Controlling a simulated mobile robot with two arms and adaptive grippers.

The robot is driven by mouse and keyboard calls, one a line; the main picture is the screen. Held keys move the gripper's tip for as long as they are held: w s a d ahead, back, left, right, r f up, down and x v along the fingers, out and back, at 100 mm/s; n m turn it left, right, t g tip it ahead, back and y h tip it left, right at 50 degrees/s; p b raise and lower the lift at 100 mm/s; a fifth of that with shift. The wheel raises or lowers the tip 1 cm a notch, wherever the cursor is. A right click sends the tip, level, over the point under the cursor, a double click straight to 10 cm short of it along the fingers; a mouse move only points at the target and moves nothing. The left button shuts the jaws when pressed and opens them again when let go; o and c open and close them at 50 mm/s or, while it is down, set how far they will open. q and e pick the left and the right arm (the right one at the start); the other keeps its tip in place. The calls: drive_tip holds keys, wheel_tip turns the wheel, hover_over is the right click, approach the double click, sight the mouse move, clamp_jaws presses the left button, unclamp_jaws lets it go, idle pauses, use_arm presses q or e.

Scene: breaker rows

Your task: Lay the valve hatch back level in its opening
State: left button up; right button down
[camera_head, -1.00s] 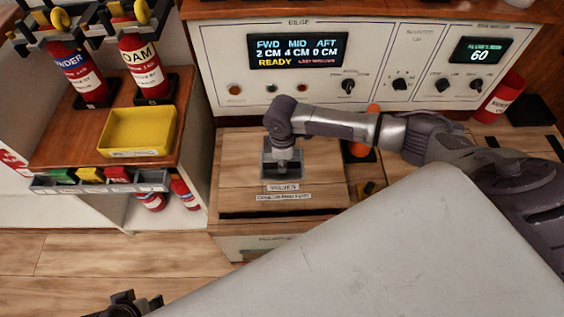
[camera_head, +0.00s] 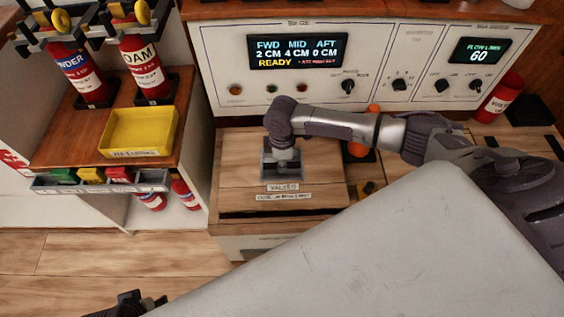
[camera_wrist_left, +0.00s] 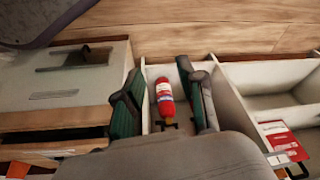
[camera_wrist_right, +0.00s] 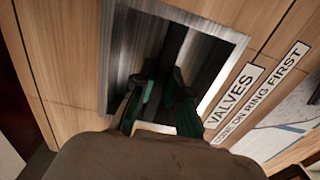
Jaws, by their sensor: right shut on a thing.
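The valve hatch (camera_head: 240,165) is a wooden panel labelled VALVES, below the bilge panel in the head view. A dark gap shows along its front edge; I cannot tell if the panel lies fully level. A square metal recess (camera_wrist_right: 215,40) is set in it. My right gripper (camera_head: 283,168) points down into this recess.
The bilge panel (camera_head: 310,95) stands behind the hatch. A yellow tray (camera_head: 140,132) and red extinguishers (camera_head: 145,68) are at left. A small extinguisher (camera_wrist_left: 164,97) lies beyond my left fingers.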

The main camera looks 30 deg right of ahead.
use_arm(q)
drive_tip(key=shift+w, duration=0.15)
use_arm(e)
drive_tip(key=shift+w+r, duration=0.1)
drive_tip(key=shift+r, duration=0.05)
drive_tip(key=shift+f, duration=0.2)
drive_tip(key=shift+f, duration=0.25)
use_arm(q)
drive_tip(key=shift+r, duration=0.75)
use_arm(e)
drive_tip(key=shift+f, duration=0.15)
use_arm(q)
drive_tip(key=shift+s+r+b, duration=0.15)
drive_tip(key=shift+s+b, duration=0.1)
drive_tip(key=shift+b, duration=0.05)
use_arm(e)
drive_tip(key=shift+f, duration=0.15)
